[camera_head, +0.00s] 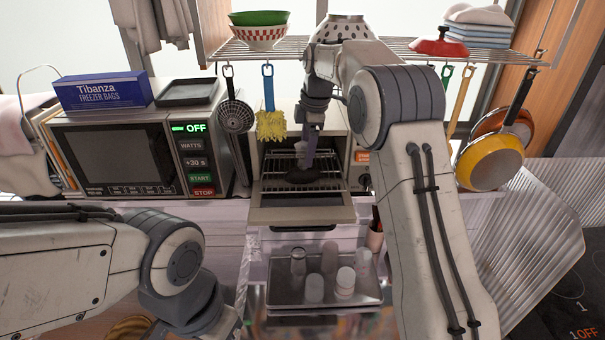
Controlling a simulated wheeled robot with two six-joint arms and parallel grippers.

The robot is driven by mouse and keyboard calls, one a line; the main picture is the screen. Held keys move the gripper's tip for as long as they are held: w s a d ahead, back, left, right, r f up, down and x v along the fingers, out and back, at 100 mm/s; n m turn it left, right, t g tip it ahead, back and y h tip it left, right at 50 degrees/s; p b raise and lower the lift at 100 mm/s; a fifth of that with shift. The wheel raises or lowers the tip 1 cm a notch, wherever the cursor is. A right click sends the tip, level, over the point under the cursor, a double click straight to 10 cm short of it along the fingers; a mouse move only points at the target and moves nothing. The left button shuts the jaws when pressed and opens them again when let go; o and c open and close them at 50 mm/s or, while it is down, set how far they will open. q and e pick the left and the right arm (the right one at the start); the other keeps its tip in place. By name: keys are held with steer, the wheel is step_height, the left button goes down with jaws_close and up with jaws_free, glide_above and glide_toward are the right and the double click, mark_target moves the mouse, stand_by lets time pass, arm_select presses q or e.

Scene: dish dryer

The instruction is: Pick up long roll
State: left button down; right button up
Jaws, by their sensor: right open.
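My right gripper (307,160) reaches into the open toaster oven (268,207) from above and in front. It is small and partly hidden by its own arm. Just below its fingertips a dark, elongated thing (299,178) lies on the wire rack inside; it may be the long roll, but I cannot tell for sure. I cannot see whether the fingers touch it. My left arm comes in at the lower left, and its gripper is not in view.
A microwave (110,157) stands left of the oven, with a blue freezer-bag box (103,93) on it. A metal tray (283,292) with several shakers sits in front. Utensils and pans hang from the wire shelf (395,46) overhead.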

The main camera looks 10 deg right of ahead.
mark_target(303, 170)
steer(key=f, duration=0.2)
steer(key=f+p, duration=0.1)
steer(key=f, duration=0.1)
steer(key=w+f, duration=0.1)
steer(key=f, duration=0.2)
steer(key=shift+a+f, duration=0.1)
steer(key=shift+a, duration=0.25)
steer(key=c, duration=1.1)
